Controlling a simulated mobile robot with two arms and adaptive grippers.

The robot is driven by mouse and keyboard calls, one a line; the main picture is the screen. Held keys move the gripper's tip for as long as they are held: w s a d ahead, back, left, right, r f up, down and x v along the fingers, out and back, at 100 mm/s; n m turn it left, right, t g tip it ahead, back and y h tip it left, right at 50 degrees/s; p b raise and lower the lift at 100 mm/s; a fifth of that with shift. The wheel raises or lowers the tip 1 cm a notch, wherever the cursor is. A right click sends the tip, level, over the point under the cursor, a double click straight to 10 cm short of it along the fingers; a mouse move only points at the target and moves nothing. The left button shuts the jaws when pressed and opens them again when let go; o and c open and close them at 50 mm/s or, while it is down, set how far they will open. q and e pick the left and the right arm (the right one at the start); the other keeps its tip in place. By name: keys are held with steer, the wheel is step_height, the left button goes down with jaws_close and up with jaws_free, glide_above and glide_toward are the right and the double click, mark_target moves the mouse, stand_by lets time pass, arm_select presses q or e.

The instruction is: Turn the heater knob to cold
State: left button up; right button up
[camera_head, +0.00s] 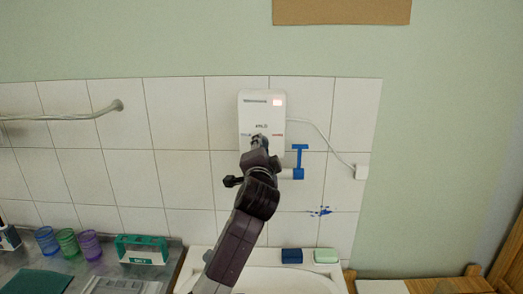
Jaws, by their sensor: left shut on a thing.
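The white heater (262,105) is mounted on the tiled wall above the sink, with a lit reddish-orange display at its upper right. My left gripper (258,141) is at the lower middle of the heater's front, shut on the heater knob. The knob is hidden behind the gripper, so its angle cannot be seen. Small marks show on either side of the gripper, a reddish one on the right. My right gripper is not in view.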

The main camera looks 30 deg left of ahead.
arm_select(q)
steer(key=n, duration=0.3)
steer(key=n+b, duration=0.1)
steer(key=n, duration=0.1)
steer(key=shift+d+f+n, duration=0.1)
steer(key=shift+f+n, duration=0.15)
steer(key=shift+n, duration=0.05)
steer(key=n, duration=0.3)
steer(key=shift+n, duration=0.3)
steer(key=o, duration=1.1)
steer(key=shift+o, duration=0.2)
steer(key=shift+r, duration=0.15)
steer(key=v, duration=1.2)
